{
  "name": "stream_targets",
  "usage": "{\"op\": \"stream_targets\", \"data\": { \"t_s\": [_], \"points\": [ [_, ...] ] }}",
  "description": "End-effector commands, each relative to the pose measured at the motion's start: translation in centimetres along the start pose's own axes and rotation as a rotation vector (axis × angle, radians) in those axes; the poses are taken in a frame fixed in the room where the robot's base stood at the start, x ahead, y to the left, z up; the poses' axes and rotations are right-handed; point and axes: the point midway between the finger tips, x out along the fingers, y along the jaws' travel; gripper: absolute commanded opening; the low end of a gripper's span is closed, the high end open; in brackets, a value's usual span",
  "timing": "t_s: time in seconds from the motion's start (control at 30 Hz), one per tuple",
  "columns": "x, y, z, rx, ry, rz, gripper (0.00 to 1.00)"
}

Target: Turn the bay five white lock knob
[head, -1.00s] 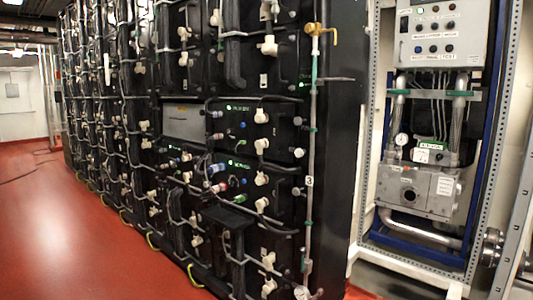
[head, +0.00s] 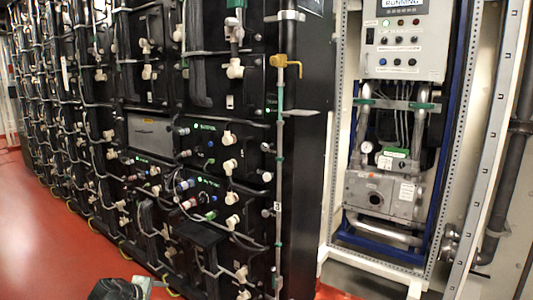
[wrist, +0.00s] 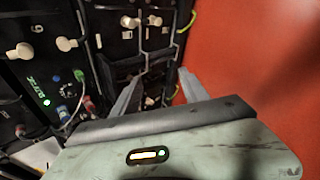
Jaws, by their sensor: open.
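A black battery rack (head: 303,150) fills the left and middle of the head view, with several white knobs on its front, such as one at upper right (head: 235,71) and one lower down (head: 232,222). I cannot tell which knob belongs to bay five. In the wrist view, two white knobs (wrist: 66,44) stick out from a black panel at upper left, and smaller ones (wrist: 154,20) show at the top. My gripper (wrist: 160,77) is open, its two fingers pointing at the rack's lower part, with no knob held between them.
Grey cables and a vertical pipe with a brass valve (head: 285,62) run along the rack front. A pump cabinet (head: 385,195) stands at right. Red floor (head: 45,245) is open at left. Coloured connectors (wrist: 80,76) and a green light sit left of my gripper.

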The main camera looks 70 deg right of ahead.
Motion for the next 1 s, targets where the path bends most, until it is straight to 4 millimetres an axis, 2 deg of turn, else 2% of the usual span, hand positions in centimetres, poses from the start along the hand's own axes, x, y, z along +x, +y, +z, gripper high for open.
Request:
{"op": "stream_targets", "data": {
  "t_s": [0.03,0.07,0.1,0.2,0.3,0.33,0.4,0.5,0.77,1.0],
  "points": [
    [-0.5,8.5,3.9,-0.052,-0.065,0.098,0.52],
    [-0.1,12.2,6.1,-0.098,-0.107,0.159,0.52],
    [0.1,16.9,9.2,-0.164,-0.167,0.232,0.52],
    [0.1,27.0,16.5,-0.340,-0.327,0.373,0.52],
    [-0.5,34.0,22.5,-0.507,-0.473,0.455,0.52],
    [-0.7,35.5,23.9,-0.549,-0.509,0.469,0.52],
    [-1.0,37.9,26.2,-0.627,-0.573,0.492,0.52],
    [-1.1,39.4,27.9,-0.687,-0.620,0.505,0.52],
    [-0.3,39.8,28.3,-0.698,-0.630,0.507,0.52],
    [2.6,42.3,29.6,-0.696,-0.630,0.506,0.52]
  ]
}}
